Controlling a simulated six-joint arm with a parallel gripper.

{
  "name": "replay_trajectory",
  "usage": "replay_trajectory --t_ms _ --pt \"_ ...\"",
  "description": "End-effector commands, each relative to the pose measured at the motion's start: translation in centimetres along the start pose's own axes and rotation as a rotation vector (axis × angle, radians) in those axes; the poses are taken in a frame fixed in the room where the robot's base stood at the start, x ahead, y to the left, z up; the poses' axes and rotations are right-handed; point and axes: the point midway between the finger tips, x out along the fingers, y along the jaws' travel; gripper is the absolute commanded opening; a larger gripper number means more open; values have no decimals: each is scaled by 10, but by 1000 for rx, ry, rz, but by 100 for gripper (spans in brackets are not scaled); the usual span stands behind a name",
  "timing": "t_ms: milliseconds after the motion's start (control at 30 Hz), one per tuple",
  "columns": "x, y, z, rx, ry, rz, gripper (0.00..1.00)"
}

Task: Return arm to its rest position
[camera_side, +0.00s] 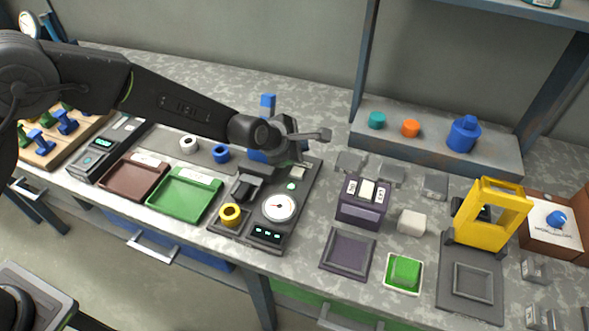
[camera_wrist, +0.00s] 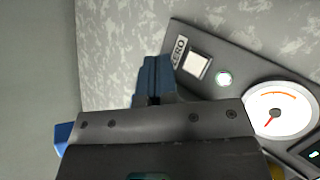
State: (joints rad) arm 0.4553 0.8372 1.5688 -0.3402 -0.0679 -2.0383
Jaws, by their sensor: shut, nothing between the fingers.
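My arm reaches in from the left in the side view, and my gripper (camera_side: 324,134) is above the back of the dark gauge fixture (camera_side: 299,208). Its fingers are shut with nothing between them. In the wrist view a dark body with screws fills the lower middle, beside a white button marked ZERO (camera_wrist: 197,66) and the dial (camera_wrist: 281,108). I cannot tell whether my gripper touches the blue parts.
Brown (camera_side: 134,179) and green (camera_side: 184,194) trays lie left of the fixture, with white and blue rings behind them. A dark purple box (camera_side: 362,202), a green block (camera_side: 404,271) and a yellow frame press (camera_side: 489,215) stand to the right. A shelf (camera_side: 432,142) with coloured parts is behind.

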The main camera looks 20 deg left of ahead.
Motion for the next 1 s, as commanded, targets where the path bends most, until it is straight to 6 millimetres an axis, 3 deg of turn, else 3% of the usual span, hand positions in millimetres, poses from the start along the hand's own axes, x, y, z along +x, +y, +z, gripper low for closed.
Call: replay_trajectory --t_ms 267,367,467,700,833,1000 --pt "-2 2 0 7 0 0 0" --pt "-18 13 1 60 3 -2 0" --pt "-51 33 1 181 12 -9 0" --pt "-167 72 -20 619 55 -59 0" --pt "-229 77 -40 862 80 -96 0" --pt "-304 67 -72 1174 111 -158 0"
